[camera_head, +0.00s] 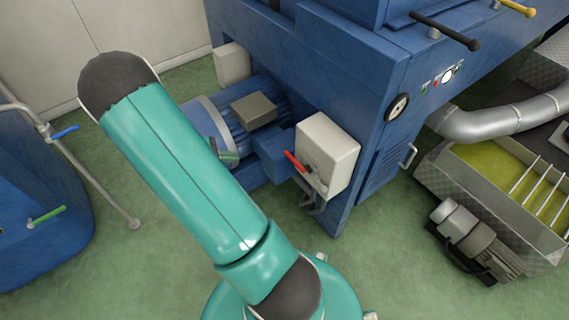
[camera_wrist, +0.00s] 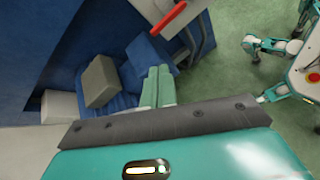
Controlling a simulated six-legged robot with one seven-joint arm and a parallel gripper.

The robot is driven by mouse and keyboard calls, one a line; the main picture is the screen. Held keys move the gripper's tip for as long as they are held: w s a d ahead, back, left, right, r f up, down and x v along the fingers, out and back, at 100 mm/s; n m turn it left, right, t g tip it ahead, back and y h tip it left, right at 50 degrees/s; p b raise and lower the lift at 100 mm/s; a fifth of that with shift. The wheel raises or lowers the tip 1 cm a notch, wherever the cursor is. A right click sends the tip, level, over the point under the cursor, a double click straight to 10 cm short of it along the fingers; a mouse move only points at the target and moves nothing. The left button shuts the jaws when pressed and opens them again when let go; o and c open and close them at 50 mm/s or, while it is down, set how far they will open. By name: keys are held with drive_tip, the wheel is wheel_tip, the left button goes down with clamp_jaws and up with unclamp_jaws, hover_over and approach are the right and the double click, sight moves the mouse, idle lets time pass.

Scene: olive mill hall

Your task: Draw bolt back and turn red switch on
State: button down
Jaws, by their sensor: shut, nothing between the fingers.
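The red switch (camera_head: 294,161) is a red lever on the front of a white box (camera_head: 332,150), fixed to the blue machine. It also shows at the top of the wrist view (camera_wrist: 168,20). Small grey metal parts sit beside and below the lever; I cannot tell which is the bolt or how it stands. My gripper's pale green fingers (camera_wrist: 157,87) lie side by side, shut and empty, below and left of the lever in the wrist view.
A blue ribbed motor (camera_head: 262,100) with a grey-brown box lies behind my gripper. The blue machine (camera_head: 362,65) rises behind the white box. A trough of green-yellow liquid (camera_head: 430,170) stands at right, a blue tank (camera_head: 35,205) at left. Green floor is open in front.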

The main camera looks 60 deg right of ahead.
drive_tip(key=s+d+f+n+h, duration=0.1)
drive_tip(key=s+d+f+n, duration=0.2)
drive_tip(key=f, duration=0.5)
drive_tip(key=s+d+f+n+h, duration=0.2)
drive_tip(key=s+d+f+n, duration=0.1)
drive_tip(key=f, duration=0.6)
drive_tip(key=shift+s+d+g, duration=0.3)
drive_tip(key=shift+s+d, duration=0.4)
drive_tip(key=shift+d, duration=0.1)
drive_tip(key=x, duration=1)
drive_tip(key=shift+r, duration=2.15)
drive_tip(key=shift+w+r, duration=0.1)
drive_tip(key=shift+w, duration=0.05)
